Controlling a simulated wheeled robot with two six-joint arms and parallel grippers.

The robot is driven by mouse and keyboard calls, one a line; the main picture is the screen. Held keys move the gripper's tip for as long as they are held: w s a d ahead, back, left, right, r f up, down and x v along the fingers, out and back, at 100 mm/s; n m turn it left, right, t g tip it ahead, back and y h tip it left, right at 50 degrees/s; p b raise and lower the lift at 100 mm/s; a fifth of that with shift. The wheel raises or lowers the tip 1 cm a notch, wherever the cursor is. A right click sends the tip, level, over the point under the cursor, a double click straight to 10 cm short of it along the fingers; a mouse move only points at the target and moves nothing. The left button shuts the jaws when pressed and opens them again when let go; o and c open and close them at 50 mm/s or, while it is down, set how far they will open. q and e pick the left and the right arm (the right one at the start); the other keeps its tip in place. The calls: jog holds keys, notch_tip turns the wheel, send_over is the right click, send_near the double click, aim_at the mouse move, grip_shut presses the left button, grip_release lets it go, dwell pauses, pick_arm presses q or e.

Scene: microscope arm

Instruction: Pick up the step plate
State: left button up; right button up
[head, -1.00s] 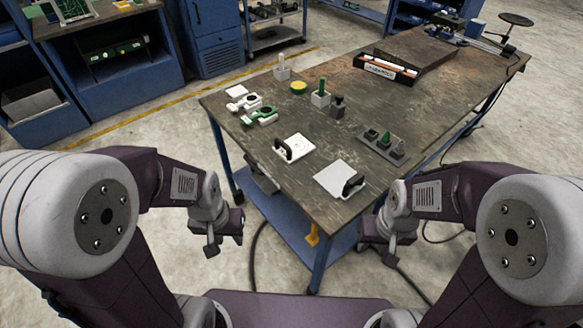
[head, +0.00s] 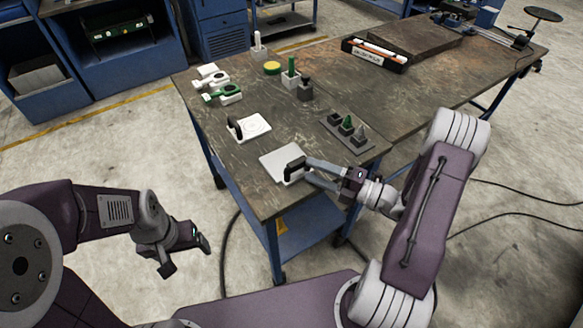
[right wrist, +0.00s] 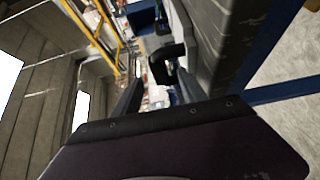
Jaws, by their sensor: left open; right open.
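A plain pale square plate (head: 275,158) with a black handle (head: 293,169) on its right side lies flat near the table's front corner; I take it for the step plate. My right gripper (head: 306,172) is open at this handle, fingers reaching toward it from the right. In the right wrist view the black handle (right wrist: 168,63) shows between and beyond the two fingers of the right gripper (right wrist: 160,80); contact cannot be told. A second white plate (head: 254,126), with a circle mark and black handle, lies behind. My left gripper (head: 187,256) is open and empty, off the table.
A dark tray with small pegs (head: 347,131) stands right of the plate, near my right arm. White and green clamp-like parts (head: 222,94), a yellow disc (head: 272,68) and small blocks stand farther back. The worn table top (head: 215,155) is bare left of the plates.

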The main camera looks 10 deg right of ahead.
aim_at(284, 161)
jog(key=x, duration=0.9)
jog(key=shift+w+a, duration=0.1)
jog(key=shift+a, duration=0.3)
jog(key=shift+d, duration=0.1)
jog(key=c, duration=0.3)
grip_shut()
dwell(0.5)
